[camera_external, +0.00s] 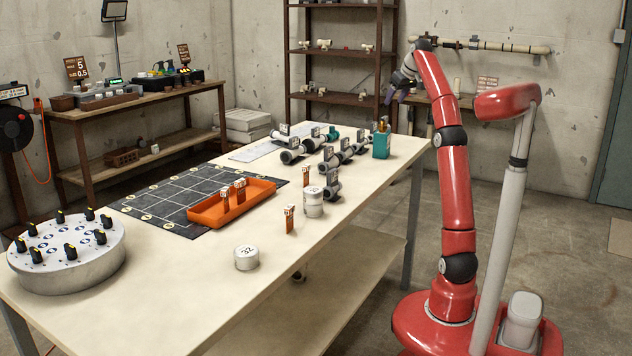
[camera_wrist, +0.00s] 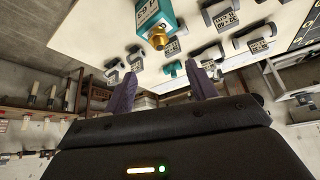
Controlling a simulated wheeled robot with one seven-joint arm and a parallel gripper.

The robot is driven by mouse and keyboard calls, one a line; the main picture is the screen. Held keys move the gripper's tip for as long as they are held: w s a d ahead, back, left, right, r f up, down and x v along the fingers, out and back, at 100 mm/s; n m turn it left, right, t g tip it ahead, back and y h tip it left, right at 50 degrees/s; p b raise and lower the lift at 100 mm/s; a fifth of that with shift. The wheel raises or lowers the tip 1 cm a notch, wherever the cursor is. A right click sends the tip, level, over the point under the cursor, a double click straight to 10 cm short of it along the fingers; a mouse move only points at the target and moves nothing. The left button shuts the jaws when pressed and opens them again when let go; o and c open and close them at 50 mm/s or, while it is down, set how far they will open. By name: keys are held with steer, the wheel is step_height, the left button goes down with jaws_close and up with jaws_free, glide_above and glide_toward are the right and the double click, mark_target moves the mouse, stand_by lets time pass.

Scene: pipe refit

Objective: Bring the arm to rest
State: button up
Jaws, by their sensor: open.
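My red arm (camera_external: 453,180) stands nearly upright beside the right side of the table. My gripper (camera_external: 397,92) is raised above the table's far right corner, bent over to the left. In the wrist view my gripper (camera_wrist: 163,82) shows two purple-grey fingers spread apart with nothing between them. The teal holder (camera_external: 381,144) stands on the table below it and also shows in the wrist view (camera_wrist: 152,14), beyond the fingertips.
The table (camera_external: 330,238) holds grey pipe fittings (camera_external: 330,156), an orange tray (camera_external: 232,204), white cans (camera_external: 246,257), a dark grid mat (camera_external: 160,190) and a round dial stand (camera_external: 66,262). A shelf rack (camera_external: 340,50) stands behind. Floor is free right of my base.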

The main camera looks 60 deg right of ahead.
steer(key=w+a+f+n+y, duration=0.1)
steer(key=w+a+f, duration=0.1)
steer(key=a, duration=0.8)
steer(key=w+a+f+n+y, duration=0.1)
steer(key=w+a, duration=0.1)
steer(key=a, duration=0.8)
steer(key=s+a+f+y, duration=0.1)
steer(key=s+a+f, duration=0.2)
steer(key=a, duration=0.4)
steer(key=s+a+f+y, duration=0.1)
steer(key=s+a+f, duration=0.1)
steer(key=a+f, duration=0.35)
steer(key=s+a+f+y, duration=0.1)
steer(key=s+a+f, duration=0.4)
steer(key=s+a, duration=0.1)
steer(key=s+d+f+n+h, duration=0.1)
steer(key=s+d+f, duration=0.1)
steer(key=f, duration=0.5)
steer(key=s+d+f+n+h, duration=0.1)
steer(key=s+f, duration=0.3)
steer(key=f, duration=0.4)
steer(key=shift+s+d+h, duration=0.4)
steer(key=shift+d, duration=0.4)
